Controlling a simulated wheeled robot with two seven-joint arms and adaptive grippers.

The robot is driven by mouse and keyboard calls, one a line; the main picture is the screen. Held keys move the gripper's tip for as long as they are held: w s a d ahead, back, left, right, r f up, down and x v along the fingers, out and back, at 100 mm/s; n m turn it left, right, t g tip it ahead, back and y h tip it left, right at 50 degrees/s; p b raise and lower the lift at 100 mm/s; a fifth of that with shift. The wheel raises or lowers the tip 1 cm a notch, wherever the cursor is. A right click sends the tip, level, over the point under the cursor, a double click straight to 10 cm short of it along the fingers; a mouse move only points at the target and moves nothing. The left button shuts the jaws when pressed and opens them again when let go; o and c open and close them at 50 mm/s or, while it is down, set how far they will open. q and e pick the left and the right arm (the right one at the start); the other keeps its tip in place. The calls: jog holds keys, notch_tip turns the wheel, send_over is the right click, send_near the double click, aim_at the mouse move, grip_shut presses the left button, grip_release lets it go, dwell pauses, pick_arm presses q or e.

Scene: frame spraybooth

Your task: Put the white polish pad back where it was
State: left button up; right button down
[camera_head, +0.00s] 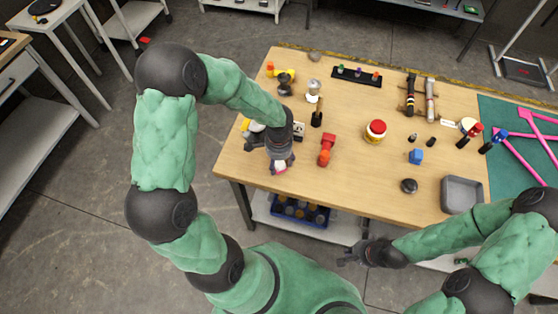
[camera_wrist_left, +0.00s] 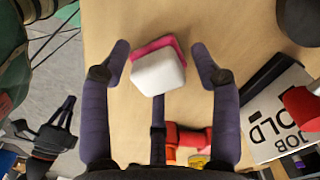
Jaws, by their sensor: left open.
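The white polish pad, a white block with a pink layer, lies on the wooden table near its front left edge. It shows in the left wrist view (camera_wrist_left: 158,74) and, partly covered by my gripper, in the head view (camera_head: 280,168). My left gripper (camera_head: 279,158) is above it and open. In the left wrist view its two fingertips (camera_wrist_left: 161,52) stand to either side of the pad, with a gap on both sides. My right gripper (camera_head: 353,252) is empty, off the table's front edge, and its fingers look spread in the left wrist view (camera_wrist_left: 47,122).
A red tool (camera_head: 326,150) lies close to the right of the pad. A "JOB HOLD" sign (camera_wrist_left: 279,113) stands near my left gripper. A red-lidded jar (camera_head: 375,131), black puck (camera_head: 409,186) and grey tray (camera_head: 461,195) are further right. The table between red tool and puck is clear.

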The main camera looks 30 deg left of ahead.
pick_arm(q)
jog(key=shift+r, duration=0.2)
notch_tip(320, 180, up, 12)
jog(key=p, duration=0.3)
jog(key=shift+s+f, duration=0.1)
dwell(0.5)
